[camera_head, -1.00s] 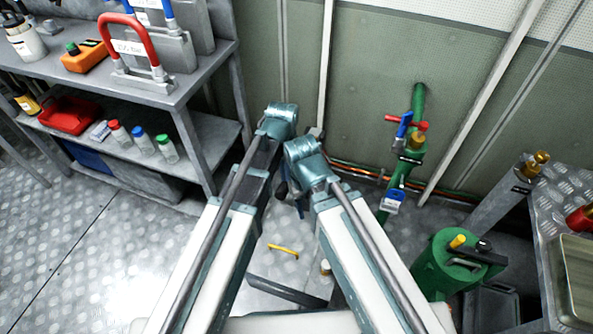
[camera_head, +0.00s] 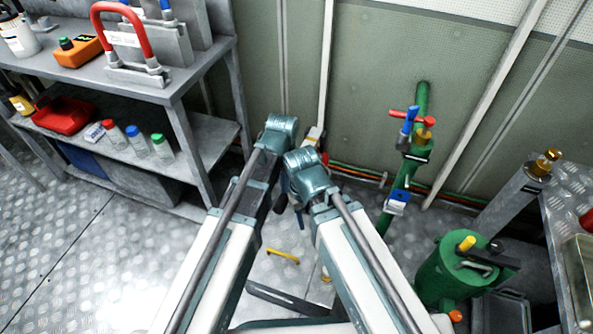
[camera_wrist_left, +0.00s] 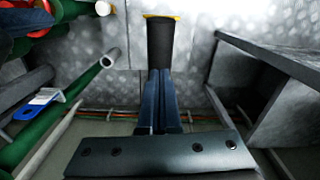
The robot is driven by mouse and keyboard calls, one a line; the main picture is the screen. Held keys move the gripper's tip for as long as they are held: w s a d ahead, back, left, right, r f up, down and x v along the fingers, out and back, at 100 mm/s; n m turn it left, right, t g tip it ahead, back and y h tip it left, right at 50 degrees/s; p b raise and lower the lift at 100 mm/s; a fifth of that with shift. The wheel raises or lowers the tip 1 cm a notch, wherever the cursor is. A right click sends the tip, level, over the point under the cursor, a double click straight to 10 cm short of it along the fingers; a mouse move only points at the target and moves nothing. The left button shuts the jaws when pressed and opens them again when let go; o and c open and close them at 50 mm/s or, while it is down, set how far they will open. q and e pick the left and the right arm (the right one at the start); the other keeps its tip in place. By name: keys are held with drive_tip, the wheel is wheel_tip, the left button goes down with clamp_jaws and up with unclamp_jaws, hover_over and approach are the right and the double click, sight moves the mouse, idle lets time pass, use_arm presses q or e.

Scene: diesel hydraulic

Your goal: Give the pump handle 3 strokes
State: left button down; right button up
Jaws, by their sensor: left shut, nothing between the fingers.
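A green tank-like unit (camera_head: 450,275) with a yellow knob (camera_head: 466,243) and a dark bar (camera_head: 488,257) on top stands at the right in the head view; I cannot tell for sure whether that bar is the pump handle. My left gripper (camera_head: 281,203) is mostly hidden by my forearms in the head view. In the left wrist view my left gripper (camera_wrist_left: 159,100) has its blue fingers together, with a dark piece at their far end. Nothing shows held between them. It is well left of the green unit. My right gripper is hidden behind its arm.
A green pipe (camera_head: 390,210) with red and blue levers runs up the wall. A metal shelf (camera_head: 175,85) stands left. A grey cylinder (camera_head: 510,200) with a brass cap leans by a right-hand table (camera_head: 560,205). A yellow bar (camera_head: 283,256) lies at floor level. Floor at left is clear.

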drive_tip(key=shift+f+b, duration=3.85)
drive_tip(key=shift+f, duration=0.2)
wheel_tip(320, 180, up, 16)
drive_tip(key=p, duration=1.6)
